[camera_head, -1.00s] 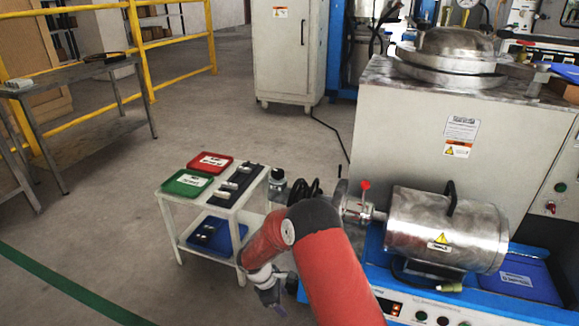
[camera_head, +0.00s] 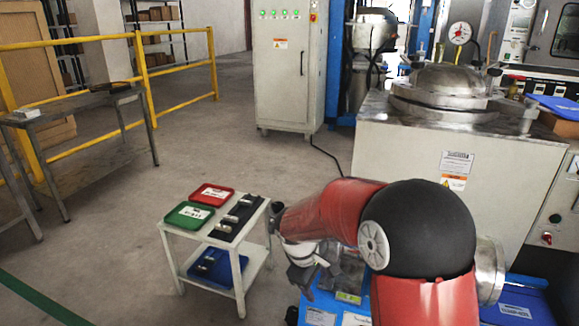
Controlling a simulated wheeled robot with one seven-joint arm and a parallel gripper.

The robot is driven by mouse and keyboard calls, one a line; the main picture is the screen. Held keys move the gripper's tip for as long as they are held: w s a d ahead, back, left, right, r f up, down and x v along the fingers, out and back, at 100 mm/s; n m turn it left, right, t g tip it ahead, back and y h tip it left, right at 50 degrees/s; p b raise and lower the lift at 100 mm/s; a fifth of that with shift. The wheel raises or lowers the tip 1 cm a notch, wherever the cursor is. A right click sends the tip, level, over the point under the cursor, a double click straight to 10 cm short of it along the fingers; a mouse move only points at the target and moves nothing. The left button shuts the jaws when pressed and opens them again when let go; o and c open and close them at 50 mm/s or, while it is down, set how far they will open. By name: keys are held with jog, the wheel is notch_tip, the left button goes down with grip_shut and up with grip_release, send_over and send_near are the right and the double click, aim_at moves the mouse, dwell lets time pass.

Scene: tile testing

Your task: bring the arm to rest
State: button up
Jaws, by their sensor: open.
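My gripper (camera_head: 303,277) hangs at the end of my red arm, just right of a small white cart. It points down and looks empty, with its fingers small and dark in this view. My arm is folded, with its large black elbow joint in front of the steel machine. The metal cylinder on the blue base is mostly hidden behind my arm.
The white cart (camera_head: 246,248) holds a red tray (camera_head: 213,190), a green tray (camera_head: 176,213), a dark strip with small pieces (camera_head: 236,219) and a blue tray (camera_head: 222,263) below. A yellow railing (camera_head: 147,75) and table (camera_head: 88,99) stand left. The floor between is clear.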

jog(key=s+d+r+m+t+y+p, duration=0.1)
jog(key=s+d+r+m, duration=0.2)
jog(key=s+r, duration=0.35)
jog(key=s+d+r+m+t+p, duration=0.1)
jog(key=s+d+r+m+p, duration=0.2)
jog(key=r, duration=0.6)
jog(key=s+d+r+m+t+y+p, duration=0.1)
jog(key=s+r+m, duration=0.1)
jog(key=s, duration=0.5)
jog(key=s+d+r+m+t+y+p, duration=0.1)
jog(key=s+r+m, duration=0.2)
jog(key=s+r, duration=0.2)
jog(key=shift+s+d, duration=0.4)
jog(key=shift+s, duration=0.85)
jog(key=shift+f, duration=0.1)
